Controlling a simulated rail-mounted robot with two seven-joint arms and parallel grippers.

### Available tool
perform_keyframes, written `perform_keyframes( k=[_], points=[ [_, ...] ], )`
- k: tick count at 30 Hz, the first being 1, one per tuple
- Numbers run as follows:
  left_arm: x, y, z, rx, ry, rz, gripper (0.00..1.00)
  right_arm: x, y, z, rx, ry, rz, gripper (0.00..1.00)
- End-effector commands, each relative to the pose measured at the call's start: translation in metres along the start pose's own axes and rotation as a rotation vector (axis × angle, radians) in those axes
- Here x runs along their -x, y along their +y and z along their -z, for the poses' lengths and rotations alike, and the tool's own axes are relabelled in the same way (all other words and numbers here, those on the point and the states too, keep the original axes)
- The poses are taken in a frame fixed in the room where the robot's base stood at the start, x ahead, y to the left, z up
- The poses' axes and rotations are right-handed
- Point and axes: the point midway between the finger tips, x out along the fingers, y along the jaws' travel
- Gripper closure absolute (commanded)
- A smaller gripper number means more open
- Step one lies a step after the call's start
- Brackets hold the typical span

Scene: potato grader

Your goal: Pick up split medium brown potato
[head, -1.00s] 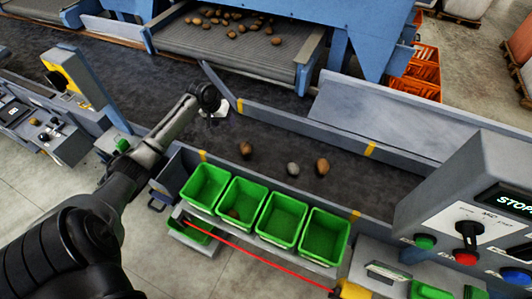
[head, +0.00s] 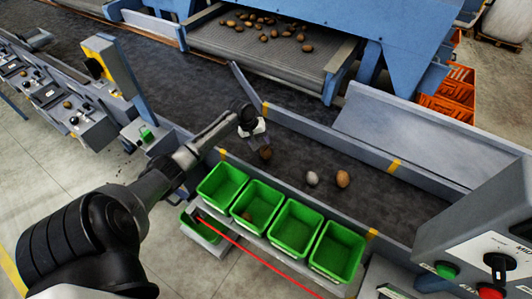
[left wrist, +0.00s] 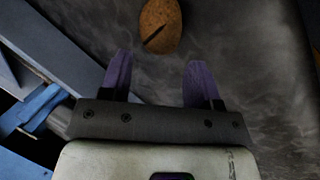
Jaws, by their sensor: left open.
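A brown potato with a dark split (left wrist: 161,25) lies on the dark belt at the top of the left wrist view, just beyond my fingertips. In the head view a brown potato (head: 265,153) lies right by my left gripper (head: 257,140) and looks like the same one; its split cannot be made out there. My left gripper is open and empty, with its two purple fingers (left wrist: 157,75) apart and pointing at the potato, not around it. My right gripper is not in view.
A pale potato (head: 312,178) and another brown potato (head: 343,179) lie further right on the belt (head: 290,150). Several green bins, one of them this bin (head: 293,226), line its near side. A low side wall (head: 330,143) bounds the far side. A control box (head: 480,240) stands at right.

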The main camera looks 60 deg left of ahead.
Motion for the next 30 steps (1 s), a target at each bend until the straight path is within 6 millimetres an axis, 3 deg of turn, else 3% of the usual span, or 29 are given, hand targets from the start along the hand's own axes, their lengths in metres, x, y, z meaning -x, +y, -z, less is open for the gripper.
perform_keyframes(
  k=[5,15,25,30],
  points=[
    [-0.01,0.0,-0.001,0.001,-0.001,-0.001,0.43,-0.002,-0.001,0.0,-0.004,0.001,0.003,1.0],
    [-0.05,0.001,-0.004,0.0,0.001,0.0,0.43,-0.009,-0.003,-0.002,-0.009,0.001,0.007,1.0],
    [-0.054,0.001,-0.004,0.0,0.001,0.001,0.43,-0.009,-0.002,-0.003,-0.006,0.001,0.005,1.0],
    [-0.054,0.001,-0.004,0.0,0.001,0.001,0.58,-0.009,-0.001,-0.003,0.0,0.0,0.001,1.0]
  ],
)
